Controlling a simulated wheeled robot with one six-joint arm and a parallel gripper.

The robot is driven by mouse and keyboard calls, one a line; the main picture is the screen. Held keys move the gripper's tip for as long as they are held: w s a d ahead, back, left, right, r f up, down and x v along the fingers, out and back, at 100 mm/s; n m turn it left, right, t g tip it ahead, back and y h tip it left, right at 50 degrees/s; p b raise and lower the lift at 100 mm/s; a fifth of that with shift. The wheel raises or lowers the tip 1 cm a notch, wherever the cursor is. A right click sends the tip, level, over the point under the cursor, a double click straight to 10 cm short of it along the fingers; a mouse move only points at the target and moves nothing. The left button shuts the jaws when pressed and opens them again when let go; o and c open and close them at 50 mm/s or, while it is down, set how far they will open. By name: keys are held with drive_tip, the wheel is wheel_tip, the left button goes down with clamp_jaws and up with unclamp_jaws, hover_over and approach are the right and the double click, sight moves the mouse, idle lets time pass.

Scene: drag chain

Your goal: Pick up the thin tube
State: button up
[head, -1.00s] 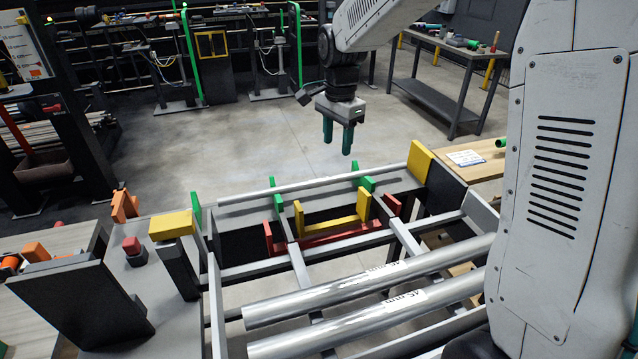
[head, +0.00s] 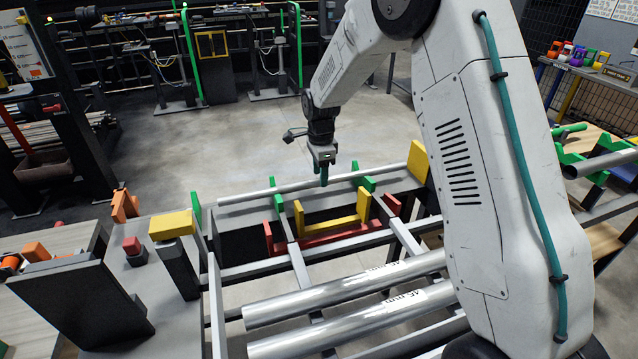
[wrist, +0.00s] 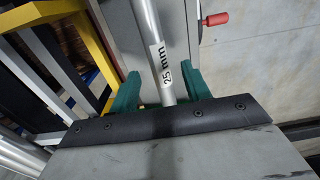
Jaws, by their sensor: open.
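The thin tube (head: 262,191) is a long silver bar lying across green supports at the back of the rack. In the wrist view the tube (wrist: 147,30) carries a "25 mm" label and runs lengthwise between my teal fingers. My gripper (head: 323,181) is right at the tube, right of its middle, pointing down. In the wrist view my gripper (wrist: 163,78) is open, with one finger on each side of the tube. Whether a finger touches the tube cannot be told. The tube's near part is hidden behind the gripper's dark edge.
Two thicker "45 mm" tubes (head: 330,297) lie on the front rails. Green posts (head: 279,202), yellow brackets (head: 331,226) and red brackets (head: 330,240) stand close below the thin tube. A yellow block (head: 419,160) stands at its right end. Open floor lies behind the rack.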

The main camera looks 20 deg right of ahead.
wheel_tip(320, 180, down, 2)
clamp_jaws()
drive_tip(key=shift+r, duration=0.2)
